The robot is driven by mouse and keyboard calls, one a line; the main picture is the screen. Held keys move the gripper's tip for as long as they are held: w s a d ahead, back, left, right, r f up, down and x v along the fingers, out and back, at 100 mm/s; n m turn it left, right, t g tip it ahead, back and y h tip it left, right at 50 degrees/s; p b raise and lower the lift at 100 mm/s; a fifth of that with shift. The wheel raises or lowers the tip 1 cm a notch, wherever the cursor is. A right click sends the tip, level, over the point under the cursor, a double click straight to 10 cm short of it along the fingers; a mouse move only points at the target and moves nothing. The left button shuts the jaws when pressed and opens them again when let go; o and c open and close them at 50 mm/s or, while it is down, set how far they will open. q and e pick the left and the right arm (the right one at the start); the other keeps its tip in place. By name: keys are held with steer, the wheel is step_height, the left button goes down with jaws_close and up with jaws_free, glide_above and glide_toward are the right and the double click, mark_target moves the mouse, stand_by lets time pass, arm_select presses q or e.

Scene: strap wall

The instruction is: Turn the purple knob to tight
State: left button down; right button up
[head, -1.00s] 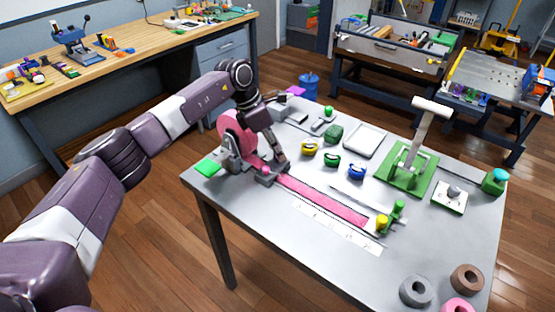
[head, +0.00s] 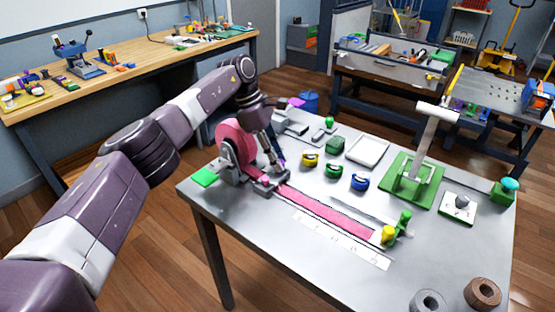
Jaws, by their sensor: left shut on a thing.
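My left gripper (head: 275,163) reaches down at the near-left part of the grey table, just right of the pink strap roll (head: 233,148). Its fingers are shut on a small purple piece, which I take to be the purple knob (head: 281,157). Most of it is hidden by the fingers, so I cannot read its turn. A grey strap guide (head: 262,184) with a pink knob (head: 265,180) sits just in front of the fingers. The pink strap (head: 330,211) runs from there to the right. My right gripper is not in view.
Yellow (head: 310,160), green (head: 333,170) and blue (head: 359,183) small pieces stand right of the gripper. A white tray (head: 368,138) and a tall lever on a green base (head: 397,193) are farther right. Yellow (head: 388,234) and green posts stand at the strap's end.

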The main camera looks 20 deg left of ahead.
arm_select(q)
steer(key=c, duration=1.7)
jaws_free()
steer(key=shift+c, duration=0.2)
steer(key=shift+o, duration=0.4)
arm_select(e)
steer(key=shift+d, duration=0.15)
arm_select(q)
steer(key=shift+r, duration=0.1)
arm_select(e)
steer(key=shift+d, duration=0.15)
arm_select(q)
steer(key=v, duration=1.1)
steer(key=shift+a+r, duration=0.15)
steer(key=shift+r, duration=0.25)
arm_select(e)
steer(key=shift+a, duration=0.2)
arm_select(q)
steer(key=shift+f, duration=0.1)
